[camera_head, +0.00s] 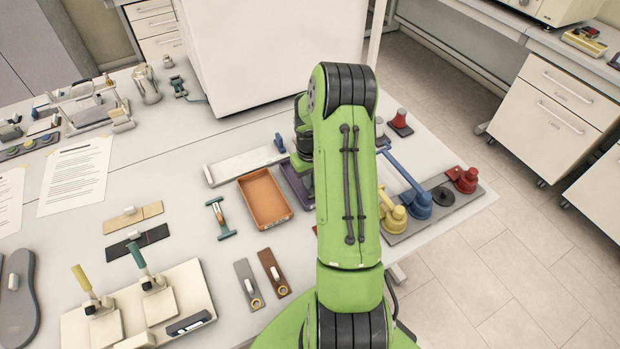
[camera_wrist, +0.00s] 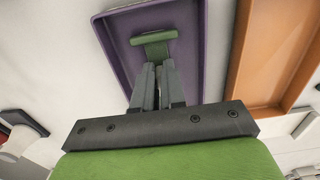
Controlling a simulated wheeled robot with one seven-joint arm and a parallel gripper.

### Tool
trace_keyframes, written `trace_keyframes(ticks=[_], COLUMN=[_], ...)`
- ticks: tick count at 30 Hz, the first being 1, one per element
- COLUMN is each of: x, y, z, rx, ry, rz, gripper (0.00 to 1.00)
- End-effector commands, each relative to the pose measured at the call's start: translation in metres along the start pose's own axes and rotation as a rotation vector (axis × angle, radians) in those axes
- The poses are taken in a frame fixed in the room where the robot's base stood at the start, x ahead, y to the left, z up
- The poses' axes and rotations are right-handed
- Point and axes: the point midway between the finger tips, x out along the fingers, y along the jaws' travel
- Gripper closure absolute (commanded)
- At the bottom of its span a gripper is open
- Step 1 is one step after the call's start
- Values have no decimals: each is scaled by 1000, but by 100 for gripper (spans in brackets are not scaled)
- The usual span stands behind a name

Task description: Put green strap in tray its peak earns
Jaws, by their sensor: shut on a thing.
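My gripper (camera_wrist: 155,78) points down into the purple tray (camera_wrist: 193,12) in the wrist view, its fingers closed on the green strap (camera_wrist: 154,40). The strap's green bar end shows beyond the fingertips, inside the tray's outline. I cannot tell if the strap touches the tray floor. In the head view the purple tray (camera_head: 294,184) is mostly hidden behind my green arm, and the strap and fingertips are hidden. The orange tray (camera_head: 262,196) is empty and lies just left of the purple one; its edge shows in the wrist view (camera_wrist: 240,62).
A teal-ended strap (camera_head: 220,218) lies left of the orange tray. A tester with yellow and teal levers (camera_head: 137,310) stands front left; its small display (camera_head: 190,322) is unreadable. A rack of coloured weights (camera_head: 430,207) is right of my arm. A white box (camera_head: 275,50) stands behind.

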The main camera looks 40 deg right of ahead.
Motion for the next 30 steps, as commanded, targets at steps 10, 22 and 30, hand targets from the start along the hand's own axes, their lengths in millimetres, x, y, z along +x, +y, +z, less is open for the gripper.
trace_keyframes(ticks=[10, 22, 30], x=[2, -43, -108], y=[0, 1, 0], z=[0, -1, -1], rx=[0, 0, -1], ry=[0, 6, 3], rz=[0, 4, 1], gripper=[64, 64, 64])
